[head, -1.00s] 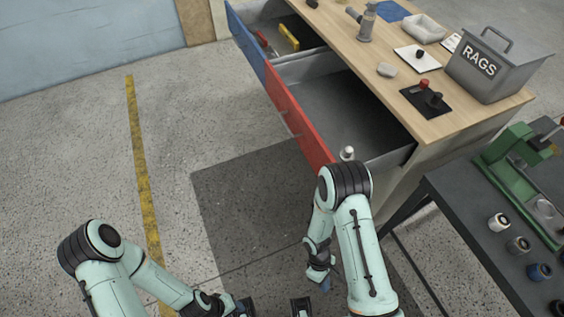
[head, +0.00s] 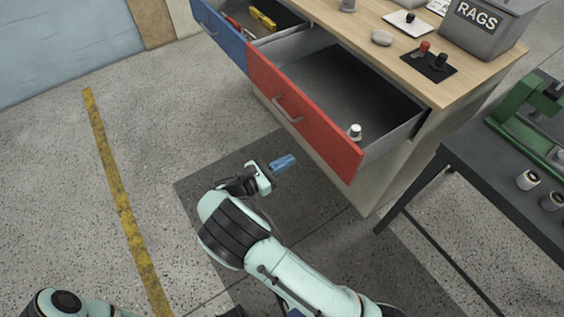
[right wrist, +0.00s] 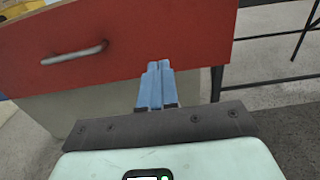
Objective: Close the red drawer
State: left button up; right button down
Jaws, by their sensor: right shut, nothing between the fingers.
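The red drawer (head: 325,131) is pulled out from the wooden-topped workbench, with a grey handle (head: 285,109) on its front. A small white-topped cylinder (head: 355,132) sits inside it near the front right corner. My right gripper (head: 284,162) has its blue fingers shut and empty, in front of and below the red front, apart from it. In the right wrist view the shut fingers (right wrist: 158,84) point at the red front (right wrist: 135,35), right of the handle (right wrist: 75,53). Of my left arm only a part shows at the bottom left; its gripper is not seen.
A blue drawer (head: 222,38) left of the red one is also open, with tools inside. The bench top (head: 405,86) holds a RAGS bin (head: 485,28) and small items. A dark table (head: 490,165) stands at the right. Open floor lies at the left.

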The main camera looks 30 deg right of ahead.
aim_at(323, 142)
jog(key=d, duration=0.7)
jog(key=d+b, duration=0.1)
jog(key=d, duration=0.2)
jog(key=shift+w+d+f, duration=0.1)
jog(key=shift+w+d, duration=0.15)
jog(key=shift+w, duration=0.15)
pick_arm(q)
jog(key=shift+w+f, duration=0.2)
jog(key=shift+f, duration=0.3)
pick_arm(e)
jog(key=shift+d, duration=0.1)
